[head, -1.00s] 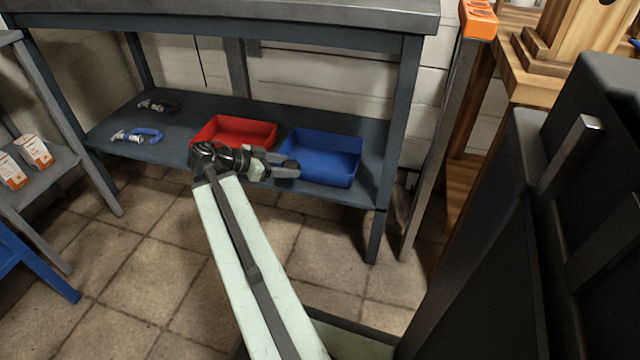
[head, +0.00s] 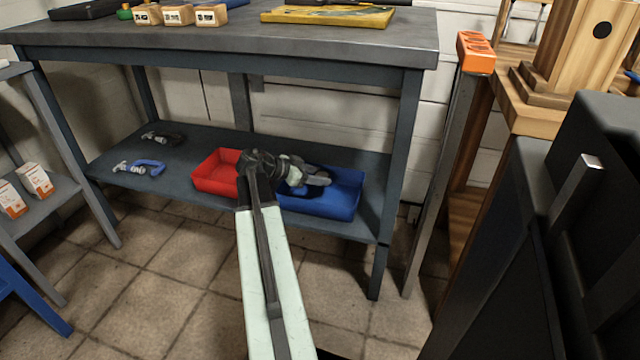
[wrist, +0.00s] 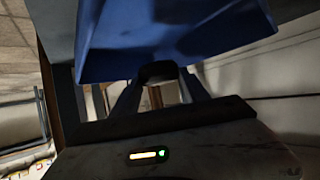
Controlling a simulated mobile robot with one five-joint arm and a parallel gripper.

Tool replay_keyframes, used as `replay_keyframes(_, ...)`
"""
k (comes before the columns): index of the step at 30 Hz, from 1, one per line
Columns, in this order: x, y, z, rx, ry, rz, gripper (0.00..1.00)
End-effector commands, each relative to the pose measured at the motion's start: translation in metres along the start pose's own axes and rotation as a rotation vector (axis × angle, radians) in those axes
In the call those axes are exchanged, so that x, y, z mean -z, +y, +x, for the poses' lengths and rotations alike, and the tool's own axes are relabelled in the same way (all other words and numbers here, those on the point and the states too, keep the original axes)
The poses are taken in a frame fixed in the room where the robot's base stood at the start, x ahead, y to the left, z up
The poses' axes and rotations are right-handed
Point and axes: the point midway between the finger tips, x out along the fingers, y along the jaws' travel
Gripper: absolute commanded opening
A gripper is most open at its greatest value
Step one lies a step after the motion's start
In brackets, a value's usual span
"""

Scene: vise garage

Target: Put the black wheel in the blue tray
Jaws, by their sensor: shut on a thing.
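The blue tray (head: 340,205) sits on the lower shelf of the workbench, right of a red tray. My gripper (head: 318,179) is over the blue tray in the head view, and its arm hides the tray's left part. In the wrist view my gripper (wrist: 160,88) is shut on a small dark rounded thing, the black wheel (wrist: 158,71). The blue tray (wrist: 165,38) fills the top of that view, just beyond the wheel. I cannot tell whether wheel and tray touch. The wheel is hard to make out in the head view.
The red tray (head: 213,176) stands just left of the blue one, partly behind my arm. A blue clamp (head: 140,167) and a dark clamp (head: 162,138) lie at the shelf's left. The bench top (head: 220,38) hangs above, and a bench leg (head: 395,170) stands right.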

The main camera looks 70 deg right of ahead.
Motion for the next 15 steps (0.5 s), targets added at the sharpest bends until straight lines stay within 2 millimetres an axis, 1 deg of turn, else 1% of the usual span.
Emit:
replay_keyframes(1, 0.000, -0.005, 0.008, -0.002, 0.000, 0.001, 0.00)
replay_keyframes(3, -0.020, -0.003, 0.016, -0.001, 0.000, 0.000, 0.00)
replay_keyframes(6, -0.032, -0.002, 0.023, -0.001, -0.001, 0.000, 0.00)
replay_keyframes(12, -0.028, -0.002, 0.021, -0.001, -0.001, 0.001, 0.00)
replay_keyframes(13, -0.028, -0.002, 0.021, -0.002, -0.002, 0.001, 0.56)
replay_keyframes(14, -0.028, -0.002, 0.021, -0.002, -0.002, 0.001, 0.64)
replay_keyframes(15, -0.028, -0.002, 0.021, -0.002, -0.002, 0.001, 0.75)
